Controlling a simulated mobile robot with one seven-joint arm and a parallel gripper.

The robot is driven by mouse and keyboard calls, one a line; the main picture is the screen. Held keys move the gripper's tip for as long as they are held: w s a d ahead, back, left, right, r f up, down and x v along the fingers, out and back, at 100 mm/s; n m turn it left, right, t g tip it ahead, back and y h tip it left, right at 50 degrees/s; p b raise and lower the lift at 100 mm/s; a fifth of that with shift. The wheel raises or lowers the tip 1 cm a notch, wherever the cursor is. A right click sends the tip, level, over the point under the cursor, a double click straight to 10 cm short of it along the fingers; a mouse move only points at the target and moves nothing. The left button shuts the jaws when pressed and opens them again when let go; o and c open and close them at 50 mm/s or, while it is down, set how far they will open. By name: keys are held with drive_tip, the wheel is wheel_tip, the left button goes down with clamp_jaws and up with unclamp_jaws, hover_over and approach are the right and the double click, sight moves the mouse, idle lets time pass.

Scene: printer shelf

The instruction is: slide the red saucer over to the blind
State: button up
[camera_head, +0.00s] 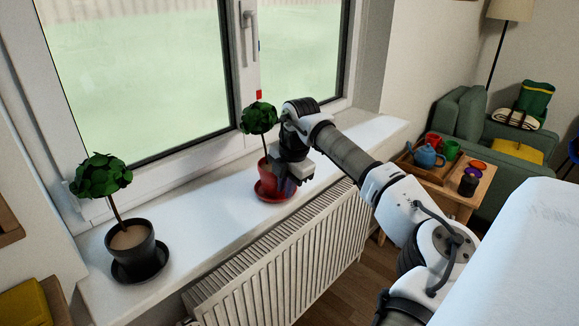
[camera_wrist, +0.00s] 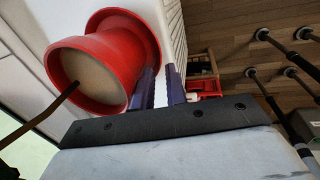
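The red saucer (camera_head: 262,192) lies on the white windowsill under a red pot (camera_head: 266,168) with a small round tree (camera_head: 258,118). In the wrist view the saucer (camera_wrist: 150,42) shows as a red ring behind the pot (camera_wrist: 72,68). My gripper (camera_head: 285,188) is at the right of the pot, pointing down by the saucer's rim. Its two dark fingers (camera_wrist: 161,72) stand apart with a narrow gap; one overlaps the saucer's edge in view. Contact cannot be told. A pale ribbed strip (camera_head: 110,6) at the window top may be the blind.
A dark pot (camera_head: 131,245) on a dark saucer, with another tree, stands on the sill at left. Clear sill (camera_head: 200,232) lies between the pots. The window handle (camera_head: 249,30) is behind; a radiator (camera_head: 290,262) is below. A wooden tray (camera_head: 432,172) with cups stands at right.

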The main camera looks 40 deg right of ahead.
sight(282, 203)
drive_tip(key=shift+x, duration=1.6)
clamp_jaws()
